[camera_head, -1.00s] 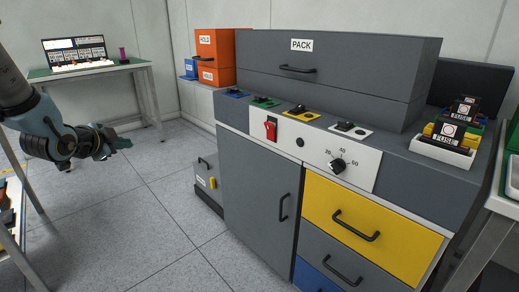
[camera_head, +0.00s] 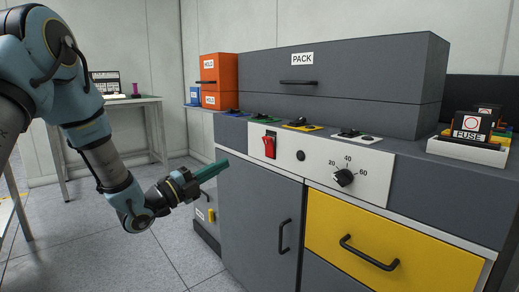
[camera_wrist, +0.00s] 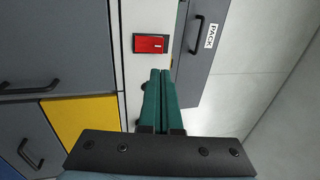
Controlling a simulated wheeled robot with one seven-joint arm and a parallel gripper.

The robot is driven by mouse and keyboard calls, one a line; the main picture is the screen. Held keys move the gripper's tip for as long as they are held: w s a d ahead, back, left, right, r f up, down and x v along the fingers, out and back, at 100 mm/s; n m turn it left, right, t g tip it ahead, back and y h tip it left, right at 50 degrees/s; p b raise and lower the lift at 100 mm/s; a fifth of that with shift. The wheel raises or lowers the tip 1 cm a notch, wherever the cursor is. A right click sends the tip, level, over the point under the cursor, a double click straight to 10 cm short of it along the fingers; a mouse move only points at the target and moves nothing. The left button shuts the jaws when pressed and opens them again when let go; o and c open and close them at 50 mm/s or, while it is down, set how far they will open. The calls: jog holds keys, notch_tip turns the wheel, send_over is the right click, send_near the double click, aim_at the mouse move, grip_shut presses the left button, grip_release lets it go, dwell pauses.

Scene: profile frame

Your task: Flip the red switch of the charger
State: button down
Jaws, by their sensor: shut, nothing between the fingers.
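The red switch (camera_head: 270,145) sits on the white front panel (camera_head: 313,158) of the grey charger cabinet, near the panel's left end. Its upper part looks tilted, but I cannot tell its exact position. It also shows in the wrist view (camera_wrist: 150,44), just beyond my fingertips. My gripper (camera_head: 223,163) is shut and empty, with its green fingers together. It is left of the switch and somewhat lower, apart from it in the head view. In the wrist view my gripper (camera_wrist: 161,72) points toward the panel beside the switch.
A black dial (camera_head: 343,178) and a small round black knob (camera_head: 301,156) sit right of the switch. Below are a grey door (camera_head: 258,215) and a yellow drawer (camera_head: 390,240) with protruding handles. A grey PACK box (camera_head: 330,80) stands above. Open floor lies left.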

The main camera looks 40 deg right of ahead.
aim_at(266, 139)
jog(key=b+x, duration=0.1)
jog(key=x, duration=1.3)
jog(key=shift+r+y+p, duration=0.3)
jog(key=shift+y+p, duration=0.4)
jog(key=shift+p, duration=0.05)
jog(key=y+p, duration=0.1)
jog(key=p, duration=0.1)
jog(key=r+y+p, duration=0.1)
jog(key=p, duration=0.1)
jog(key=shift+s+d+r+y, duration=0.1)
jog(key=shift+d+r+y, duration=0.15)
jog(key=shift+d+y, duration=0.1)
jog(key=shift+f+b, duration=0.4)
jog(key=shift+f, duration=0.05)
jog(key=shift+a, duration=0.1)
